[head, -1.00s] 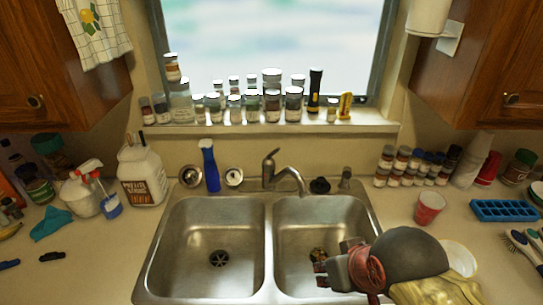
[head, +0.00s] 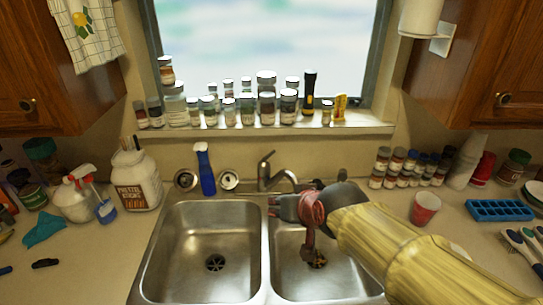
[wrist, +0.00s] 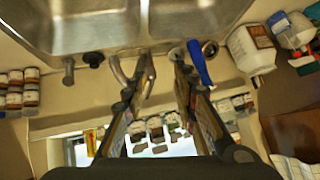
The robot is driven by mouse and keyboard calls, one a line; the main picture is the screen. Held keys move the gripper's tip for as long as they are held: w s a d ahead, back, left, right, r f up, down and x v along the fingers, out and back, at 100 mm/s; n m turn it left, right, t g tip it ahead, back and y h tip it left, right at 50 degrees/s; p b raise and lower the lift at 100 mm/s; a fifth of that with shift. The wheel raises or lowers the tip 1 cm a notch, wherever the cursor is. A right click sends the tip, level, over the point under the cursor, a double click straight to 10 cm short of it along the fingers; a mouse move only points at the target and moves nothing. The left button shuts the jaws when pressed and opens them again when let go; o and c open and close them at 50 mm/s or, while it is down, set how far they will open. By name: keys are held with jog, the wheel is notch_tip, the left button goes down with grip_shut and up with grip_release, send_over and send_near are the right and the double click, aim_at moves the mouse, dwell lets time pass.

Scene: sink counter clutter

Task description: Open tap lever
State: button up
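The silver tap (head: 264,180) stands behind the double sink's divider, with its lever (head: 267,157) on top and its spout curving right. My gripper (head: 272,206) is in front of and below the tap, over the sink's back edge, apparently short of the lever. In the wrist view, my gripper (wrist: 162,62) has its two fingers spread wide with nothing held between them. The tap spout (wrist: 118,72) shows upside down beside the left finger, which partly hides the tap body and lever. Contact cannot be told.
Jars (head: 266,100) line the sill behind. A red cup (head: 425,208) and spice jars (head: 395,170) stand right. The left basin (head: 205,250) is empty.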

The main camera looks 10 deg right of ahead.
jog(key=w+a+m+t, duration=0.2)
jog(key=w, duration=0.9)
jog(key=m+t+h+b, duration=0.1)
jog(key=m+t+h, duration=0.2)
jog(key=m+t, duration=0.1)
send_near(271, 155)
jog(key=a+r, duration=0.2)
jog(key=a, duration=0.2)
jog(key=shift+w+d+f+m+t+h+b, duration=0.3)
jog(key=shift+w+d+f+m+h, duration=0.35)
jog(key=shift+w, duration=1.1)
jog(key=shift+w+d+f+m+t+h+b, duration=0.3)
jog(key=shift+w+d+f+h, duration=0.45)
jog(key=shift+w+d, duration=0.7)
jog(key=shift+w+d+f+m+t+h+b, duration=0.25)
jog(key=shift+w+d+f+m+h, duration=0.4)
jog(key=shift+w, duration=1.35)
jog(key=shift+c, duration=0.4)
grip_shut()
jog(key=shift+f, duration=0.1)
